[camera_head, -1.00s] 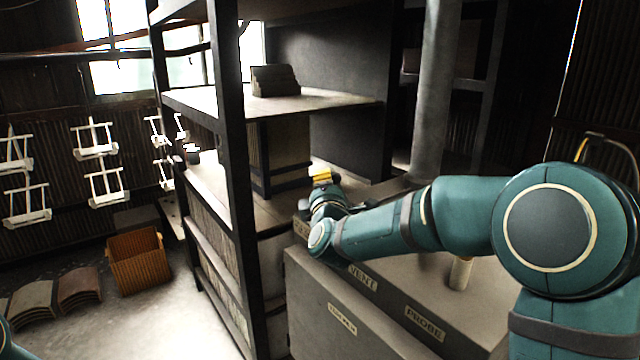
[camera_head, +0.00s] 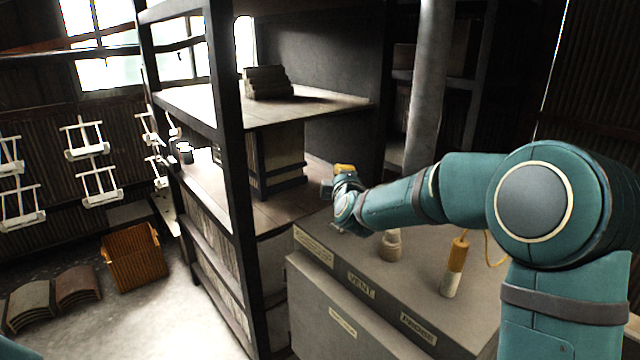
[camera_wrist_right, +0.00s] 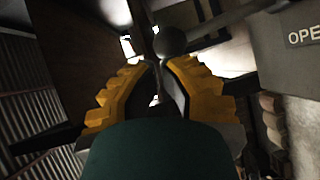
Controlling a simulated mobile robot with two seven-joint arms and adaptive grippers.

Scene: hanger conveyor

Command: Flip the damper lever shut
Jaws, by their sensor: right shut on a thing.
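In the right wrist view, the damper lever (camera_wrist_right: 214,25) shows as a dark rod ending in a round knob, running to the upper right. Its knob lies at the tips of my right gripper (camera_wrist_right: 161,64), whose yellow fingers are closed on it. A grey housing with lettering "OPE" (camera_wrist_right: 290,42) stands at the right, its label cut off by the picture edge. In the head view, my right gripper (camera_head: 344,168) is at the far end of the grey cabinet (camera_head: 330,265), and I cannot make out the lever there. My left gripper is out of view.
The cabinet bears "VENT" and "PROBE" labels. A tan knob (camera_head: 390,246) and an orange-handled probe (camera_head: 456,255) stand on it, under or near my right arm. A grey pipe (camera_head: 428,90) rises behind. A dark shelf rack (camera_head: 229,170) stands close at left.

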